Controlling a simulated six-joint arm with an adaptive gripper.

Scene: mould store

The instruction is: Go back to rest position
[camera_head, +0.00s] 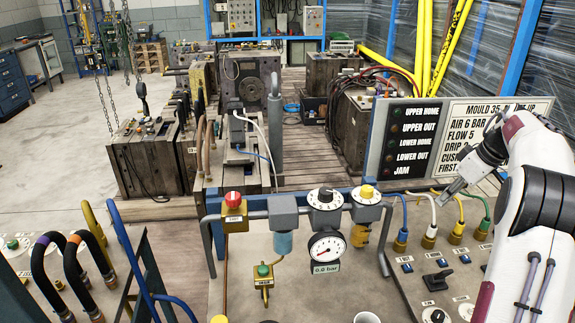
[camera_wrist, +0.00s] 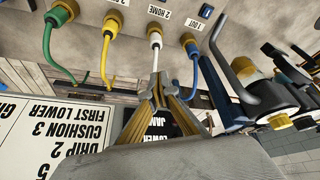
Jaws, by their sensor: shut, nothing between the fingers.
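My gripper (camera_head: 452,190) is at the right of the head view, at the end of my white arm. It hangs in front of the signal panel (camera_head: 378,145), whose labels read UPPER HOME, UPPER OUT, LOWER HOME, LOWER OUT and JAM. In the wrist view the fingertips (camera_wrist: 157,82) meet, with nothing held between them. The white hose (camera_wrist: 155,42) passes close by the tips; I cannot tell whether they touch. The same white hose shows in the head view (camera_head: 433,215).
A yellow hose (camera_head: 461,212), a green hose (camera_head: 486,208) and a blue hose (camera_head: 405,215) stand on brass fittings around the gripper. A pressure gauge (camera_head: 327,248) and pipework are to the left. A written board (camera_head: 468,120) is behind my arm. Wooden decking lies beyond.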

